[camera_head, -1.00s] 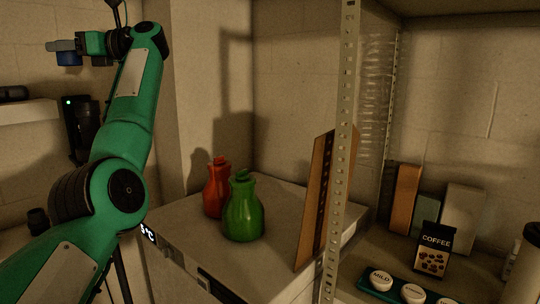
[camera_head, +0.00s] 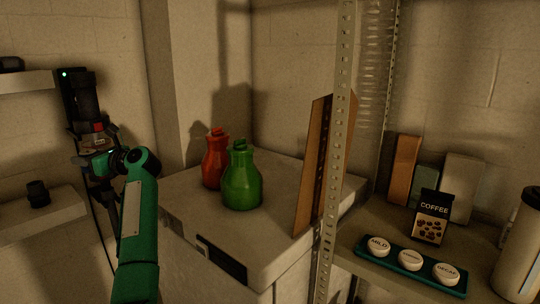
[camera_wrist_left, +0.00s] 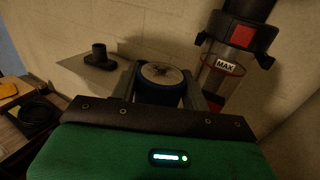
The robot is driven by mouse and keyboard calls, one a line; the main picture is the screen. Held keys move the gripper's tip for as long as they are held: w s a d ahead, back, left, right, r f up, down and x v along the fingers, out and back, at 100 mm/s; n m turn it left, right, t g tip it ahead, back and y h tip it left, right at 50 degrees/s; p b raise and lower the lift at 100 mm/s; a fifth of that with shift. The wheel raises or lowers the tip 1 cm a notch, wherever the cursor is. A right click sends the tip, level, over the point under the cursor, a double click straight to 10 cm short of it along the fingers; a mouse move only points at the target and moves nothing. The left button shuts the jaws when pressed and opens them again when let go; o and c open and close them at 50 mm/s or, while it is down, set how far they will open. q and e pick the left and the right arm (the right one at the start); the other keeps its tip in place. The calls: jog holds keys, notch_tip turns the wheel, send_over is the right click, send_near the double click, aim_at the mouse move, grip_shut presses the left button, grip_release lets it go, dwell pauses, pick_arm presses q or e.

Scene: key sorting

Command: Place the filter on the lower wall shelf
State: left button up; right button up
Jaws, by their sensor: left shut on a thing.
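The filter (camera_wrist_left: 160,82), a blue cylinder with a pale, marked round end, sits between the fingers of my left gripper (camera_wrist_left: 161,90) in the left wrist view. The gripper is shut on it. In the head view my left gripper (camera_head: 94,146) is in front of the wall-mounted vacuum, and the filter is hard to make out there. The lower wall shelf (camera_head: 32,222) is at the left, left of the gripper and lower. It also shows in the left wrist view (camera_wrist_left: 82,65), beyond the gripper. My right gripper is out of view.
A dark nozzle (camera_head: 38,194) stands on the lower shelf. The upper shelf (camera_head: 25,82) is above it. The vacuum (camera_head: 84,98) hangs close by; its clear bin (camera_wrist_left: 218,75) is right of the filter. Red (camera_head: 215,160) and green (camera_head: 242,180) bottles stand on a white cabinet.

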pick_arm(q)
jog(key=s+d+f+m+t+h+b, duration=0.1)
jog(key=s+d+f+m+t+h, duration=0.2)
jog(key=f, duration=0.7)
jog(key=s+d+f+m+t+h+b, duration=0.15)
jog(key=s+d+f+t, duration=0.3)
jog(key=f, duration=0.45)
jog(key=s+d+f+m+t+h+b, duration=0.1)
jog(key=s+d+f+m+t+h, duration=0.2)
jog(key=f, duration=0.7)
jog(key=s+d+f+m+t+h+b, duration=0.1)
jog(key=s+d+f+m+h, duration=0.2)
jog(key=s+d, duration=0.6)
jog(key=s+d+f+m+t+h+b, duration=0.1)
jog(key=s+d+f+m+h, duration=0.3)
jog(key=s+d, duration=0.5)
jog(key=s+f+t+h, duration=0.1)
jog(key=s+f+h, duration=0.1)
jog(key=s, duration=0.3)
jog(key=shift+d+f+h+b, duration=0.15)
jog(key=shift+f+h+b, duration=0.2)
jog(key=shift+h, duration=0.1)
jog(key=shift+m, duration=0.25)
